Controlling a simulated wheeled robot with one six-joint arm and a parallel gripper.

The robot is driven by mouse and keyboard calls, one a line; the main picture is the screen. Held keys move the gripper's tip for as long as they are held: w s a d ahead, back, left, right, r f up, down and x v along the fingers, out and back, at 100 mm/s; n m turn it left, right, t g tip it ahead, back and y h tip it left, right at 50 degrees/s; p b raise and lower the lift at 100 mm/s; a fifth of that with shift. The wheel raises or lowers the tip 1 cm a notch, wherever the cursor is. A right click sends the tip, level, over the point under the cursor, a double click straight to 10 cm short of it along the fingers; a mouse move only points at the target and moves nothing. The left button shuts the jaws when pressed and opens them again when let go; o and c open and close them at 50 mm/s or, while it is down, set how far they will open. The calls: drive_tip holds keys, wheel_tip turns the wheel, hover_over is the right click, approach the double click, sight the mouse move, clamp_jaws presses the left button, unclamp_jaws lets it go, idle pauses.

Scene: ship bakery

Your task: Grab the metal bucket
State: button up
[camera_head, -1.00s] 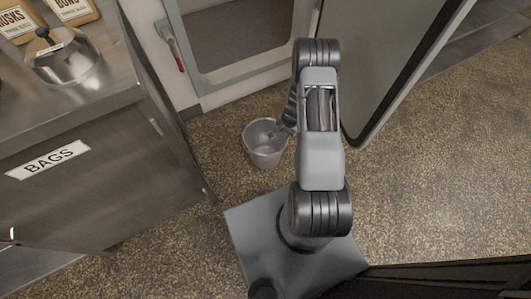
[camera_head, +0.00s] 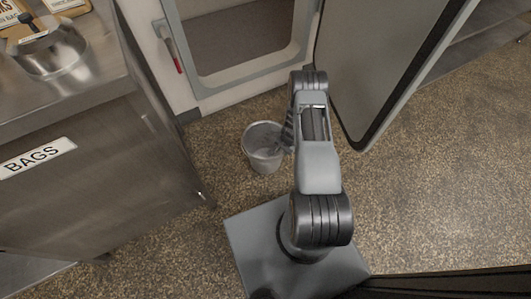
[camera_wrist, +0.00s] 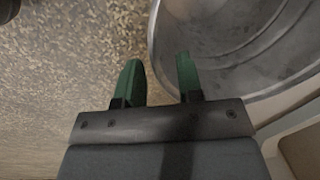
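The metal bucket (camera_head: 263,160) stands upright on the speckled floor, left of my arm in the head view. Its round open top faces up. In the wrist view the bucket (camera_wrist: 240,45) fills the upper right, with its curved rim running down near the fingers. My gripper (camera_wrist: 158,75) is open, with two green fingers apart. The left finger is over the floor outside the rim, and the right finger overlaps the bucket's inside. The rim lies between them in the picture; I see no grip on it. In the head view the fingers are mostly hidden behind my arm.
A steel counter (camera_head: 100,150) labelled BAGS stands at the left, with a metal pot (camera_head: 48,50) on top. Behind the bucket is an open cabinet (camera_head: 240,45), its door (camera_head: 385,60) swung out to the right of my arm. The floor at the right is clear.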

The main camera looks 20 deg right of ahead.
sight(283, 155)
wheel_tip(283, 155, down, 4)
drive_tip(key=shift+w+a+f+b, duration=0.1)
drive_tip(key=shift+w+f+b, duration=0.1)
drive_tip(key=shift+b, duration=0.65)
drive_tip(key=shift+c, duration=0.3)
clamp_jaws()
drive_tip(key=shift+r, duration=0.1)
idle(0.3)
